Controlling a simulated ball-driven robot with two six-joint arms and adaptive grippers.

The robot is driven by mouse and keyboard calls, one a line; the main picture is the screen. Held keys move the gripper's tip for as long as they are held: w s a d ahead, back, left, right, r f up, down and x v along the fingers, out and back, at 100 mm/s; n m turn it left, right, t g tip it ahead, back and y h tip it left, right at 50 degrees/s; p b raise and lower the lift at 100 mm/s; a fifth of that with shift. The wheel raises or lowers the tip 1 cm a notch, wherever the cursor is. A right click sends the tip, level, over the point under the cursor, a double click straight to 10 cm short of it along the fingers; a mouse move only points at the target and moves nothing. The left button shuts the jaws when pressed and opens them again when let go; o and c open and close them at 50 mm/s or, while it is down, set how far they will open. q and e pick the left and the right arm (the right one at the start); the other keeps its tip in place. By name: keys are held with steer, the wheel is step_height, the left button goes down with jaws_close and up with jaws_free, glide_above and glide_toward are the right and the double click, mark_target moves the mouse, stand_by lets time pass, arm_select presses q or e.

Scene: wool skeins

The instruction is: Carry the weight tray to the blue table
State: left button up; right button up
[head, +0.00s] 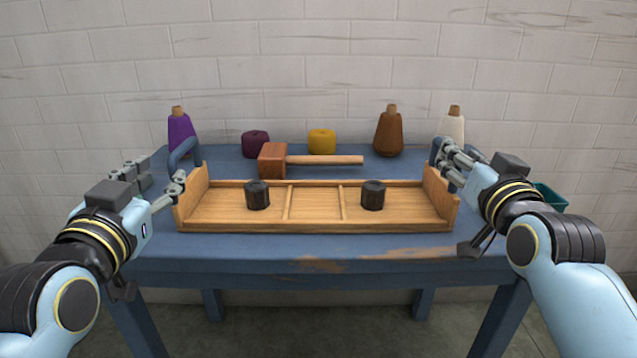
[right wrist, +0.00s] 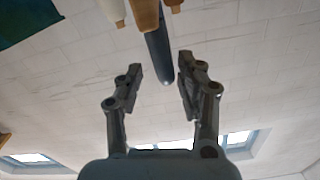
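The weight tray (head: 315,226), a long wooden tray with dividers and raised ends, rests on the blue table (head: 270,246). Two dark cylindrical weights (head: 257,196) (head: 373,196) stand in its outer compartments. A blue-grey handle (head: 183,151) rises at its left end, and another (head: 435,150) at its right end, partly hidden. My left gripper (head: 161,173) is open and empty, just left of the left handle. My right gripper (head: 446,163) is beside the right handle. In the right wrist view its fingers (right wrist: 160,82) are apart, with a handle (right wrist: 158,55) ahead of the gap.
A wooden mallet (head: 272,161) lies behind the tray. Further back stand a purple cone (head: 180,136), a dark purple skein (head: 255,145), a yellow skein (head: 321,142), a brown cone (head: 389,134) and a white cone (head: 453,125). A teal container (head: 550,197) is at the right.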

steer(key=s, duration=0.7)
steer(key=shift+s+f, duration=0.1)
